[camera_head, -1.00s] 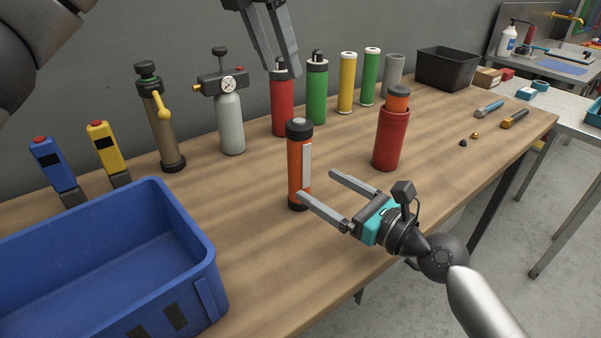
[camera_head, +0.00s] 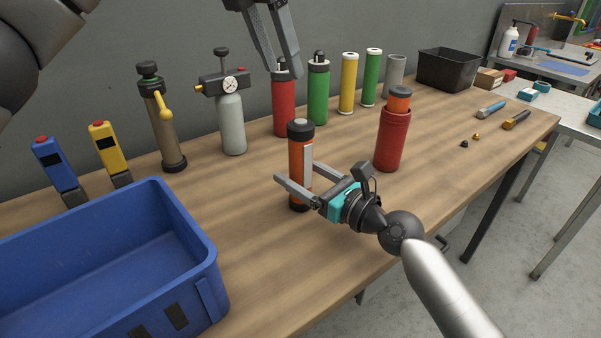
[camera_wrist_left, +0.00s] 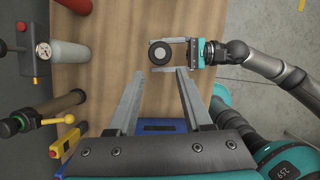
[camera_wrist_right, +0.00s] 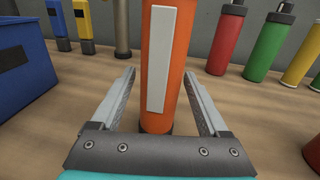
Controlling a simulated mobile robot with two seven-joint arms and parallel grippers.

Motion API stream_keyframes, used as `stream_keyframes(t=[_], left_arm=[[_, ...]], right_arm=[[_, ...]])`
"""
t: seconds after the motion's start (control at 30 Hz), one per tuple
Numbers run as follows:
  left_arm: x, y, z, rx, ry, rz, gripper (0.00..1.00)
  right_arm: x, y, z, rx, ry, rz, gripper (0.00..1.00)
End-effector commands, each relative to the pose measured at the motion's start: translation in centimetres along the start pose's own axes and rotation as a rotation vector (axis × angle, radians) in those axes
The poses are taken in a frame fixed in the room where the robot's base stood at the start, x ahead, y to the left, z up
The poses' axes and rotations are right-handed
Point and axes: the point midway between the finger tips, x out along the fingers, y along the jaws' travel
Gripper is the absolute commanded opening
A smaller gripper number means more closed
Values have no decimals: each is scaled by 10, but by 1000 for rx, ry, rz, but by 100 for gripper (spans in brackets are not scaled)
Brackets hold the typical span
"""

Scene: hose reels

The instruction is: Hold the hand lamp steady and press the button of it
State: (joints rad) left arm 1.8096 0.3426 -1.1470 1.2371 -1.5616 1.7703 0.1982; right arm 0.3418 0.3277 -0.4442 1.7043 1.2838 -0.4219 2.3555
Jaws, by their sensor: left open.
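The hand lamp, an orange cylinder with a black cap and a pale strip on its side (camera_head: 297,152), stands upright on the bench. It fills the middle of the right wrist view (camera_wrist_right: 178,65). My right gripper (camera_head: 297,173) is open, with its fingers on either side of the lamp's body and visible gaps in the right wrist view. My left gripper (camera_head: 277,72) is open and empty, pointing down, high above the bench. In the left wrist view the lamp's round black top (camera_wrist_left: 160,52) shows just beyond the left fingertips.
A red canister with an orange insert (camera_head: 392,138) stands right of the lamp. A blue bin (camera_head: 205,262) is at the front left. Several cylinders, a grey gauge bottle (camera_head: 231,125) and a brass-coloured pump (camera_head: 165,130) stand along the back. Wood between bin and lamp is clear.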

Motion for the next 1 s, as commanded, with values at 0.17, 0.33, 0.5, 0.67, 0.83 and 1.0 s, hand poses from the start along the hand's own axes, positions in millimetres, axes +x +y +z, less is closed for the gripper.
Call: stream_keyframes(t=[0.17, 0.33, 0.5, 0.67, 0.83, 1.0], left_arm=[[0, 0, 0, 0, 0, 0, 50], [0, 0, 0, 0, 0, 0, 50], [0, 0, 0, 0, 0, 0, 50], [0, 0, 0, 0, 0, 0, 50], [0, 0, 0, 0, 0, 0, 42], [0, 0, 0, 0, 0, 0, 23]], right_arm=[[0, 0, 0, 0, 0, 0, 57], [0, 0, 0, 0, 0, 0, 38], [0, 0, 0, 0, 1, 0, 18], [0, 0, 0, 0, 1, 0, 0], [0, 0, 0, 0, 1, 0, 0], [0, 0, 0, 0, 1, 0, 0]])
